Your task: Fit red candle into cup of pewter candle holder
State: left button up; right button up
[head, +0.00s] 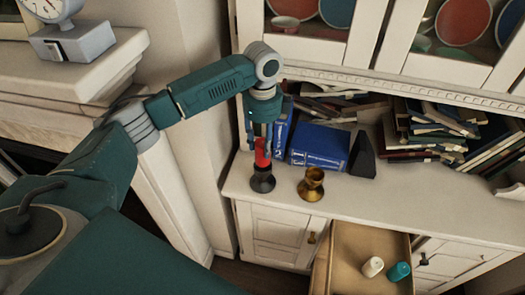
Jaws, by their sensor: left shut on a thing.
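The red candle (262,153) is upright in my left gripper (261,135), which points down and is shut on the candle's upper part. The dark grey pewter candle holder (262,184) stands on the white cabinet top directly below the candle. The candle's lower end meets the holder's cup in this view. I cannot tell whether it is inside the cup or just above it. The gripper's fingers hide the candle's top. My right gripper is not in view.
A brass candle holder (312,184) stands just right of the pewter one. Blue books (319,146) and a dark wedge-shaped object (362,156) are behind. An open drawer (346,254) below holds a white item (372,266) and a teal item (398,271).

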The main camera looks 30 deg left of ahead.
aim_at(263, 152)
pick_arm(q)
notch_tip(263, 152, down, 3)
jog(key=shift+f+p, duration=0.1)
jog(key=shift+p, duration=0.35)
jog(key=shift+f, duration=0.3)
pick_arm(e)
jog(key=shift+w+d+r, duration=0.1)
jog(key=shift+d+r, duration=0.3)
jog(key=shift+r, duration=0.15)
pick_arm(q)
jog(key=shift+f, duration=0.1)
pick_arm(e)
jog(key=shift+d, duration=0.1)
pick_arm(q)
jog(key=o, duration=1.2)
notch_tip(263, 152, up, 11)
jog(key=b, duration=0.3)
jog(key=shift+d, duration=0.1)
jog(key=shift+r, duration=0.65)
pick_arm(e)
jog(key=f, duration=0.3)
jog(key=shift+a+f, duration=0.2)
